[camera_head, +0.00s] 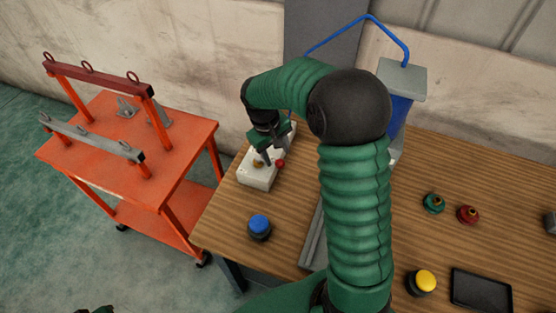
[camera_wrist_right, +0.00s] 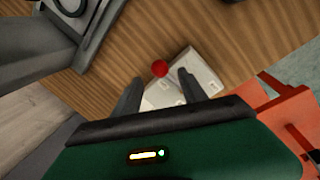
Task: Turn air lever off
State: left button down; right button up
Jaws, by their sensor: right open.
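The air lever shows as a small red knob (camera_head: 280,163) beside a white box (camera_head: 254,179) on the wooden table. In the right wrist view the red knob (camera_wrist_right: 160,68) appears between and just past the fingertips, with the white box (camera_wrist_right: 205,74) behind the fingers. My right gripper (camera_head: 268,158) is open, pointing down over the box, close to the knob. In the wrist view its two fingers (camera_wrist_right: 158,84) stand apart with nothing clamped between them. Whether a finger touches the knob, I cannot tell. The lever's stem is mostly hidden. Only a dark green sliver, possibly my left arm, shows at the bottom left.
A blue button (camera_head: 259,226) stands in front of the box. An orange cart (camera_head: 180,160) is left of the table. A blue and grey column (camera_head: 400,95) with a blue hose (camera_head: 340,35) stands behind my arm. A yellow button (camera_head: 424,281) and black tablet (camera_head: 480,290) lie right.

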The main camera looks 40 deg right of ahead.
aim_at(279, 161)
jog(key=f, duration=0.2)
jog(key=s+f, duration=0.1)
jog(key=shift+d+f, duration=0.25)
jog(key=shift+f, duration=0.1)
jog(key=shift+w+f, duration=0.1)
jog(key=shift+w, duration=0.05)
grip_shut()
jog(key=shift+d, duration=0.1)
dwell(0.9)
